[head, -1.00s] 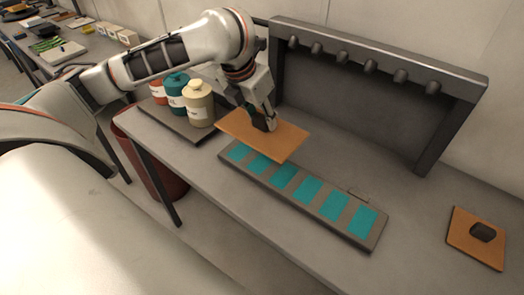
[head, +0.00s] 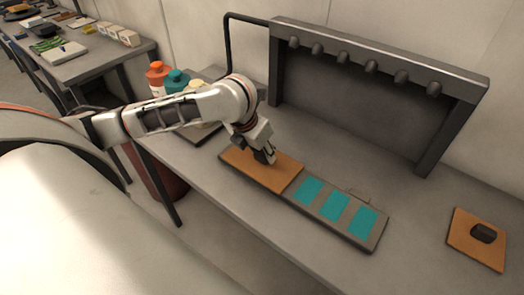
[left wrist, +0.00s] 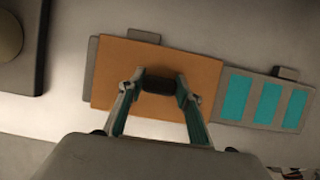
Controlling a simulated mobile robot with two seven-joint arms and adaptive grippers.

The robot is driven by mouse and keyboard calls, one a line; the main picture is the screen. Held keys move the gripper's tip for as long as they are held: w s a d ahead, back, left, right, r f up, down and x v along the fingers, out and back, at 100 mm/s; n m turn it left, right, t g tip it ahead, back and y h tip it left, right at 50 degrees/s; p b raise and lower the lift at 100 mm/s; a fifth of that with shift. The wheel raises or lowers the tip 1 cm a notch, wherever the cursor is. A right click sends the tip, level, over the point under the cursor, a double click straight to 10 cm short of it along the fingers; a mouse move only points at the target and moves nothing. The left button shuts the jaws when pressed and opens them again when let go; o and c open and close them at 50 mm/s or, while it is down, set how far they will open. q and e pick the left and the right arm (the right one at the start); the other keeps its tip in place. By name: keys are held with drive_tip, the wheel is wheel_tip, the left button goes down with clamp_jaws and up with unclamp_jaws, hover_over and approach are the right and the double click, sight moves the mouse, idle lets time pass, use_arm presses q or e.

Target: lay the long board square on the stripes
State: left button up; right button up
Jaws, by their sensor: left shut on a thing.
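The long board (head: 248,165) is a flat orange-brown panel with a dark handle block on top. My left gripper (head: 265,157) is shut on that handle, which shows between the two fingers in the left wrist view (left wrist: 159,85). The board lies over the left half of a grey base strip (head: 377,232) and hides the stripes there. Three teal stripes (head: 335,206) stay bare to its right. The board looks roughly in line with the strip. Whether it rests fully on the strip I cannot tell. My right gripper is not in view.
A smaller orange-brown board (head: 468,252) with a dark handle lies at the right. A dark rack with pegs (head: 375,110) stands behind the strip. Bottles (head: 157,78) stand on a tray at the back left. The bench between strip and small board is clear.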

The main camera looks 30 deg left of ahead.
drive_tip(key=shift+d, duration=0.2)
use_arm(q)
drive_tip(key=o, duration=1.1)
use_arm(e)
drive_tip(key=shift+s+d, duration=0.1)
use_arm(q)
drive_tip(key=shift+o, duration=0.2)
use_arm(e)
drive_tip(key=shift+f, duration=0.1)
use_arm(q)
drive_tip(key=shift+s+r, duration=0.1)
drive_tip(key=shift+r, duration=0.3)
drive_tip(key=v, duration=1.1)
drive_tip(key=shift+r, duration=0.15)
drive_tip(key=shift+s, duration=0.1)
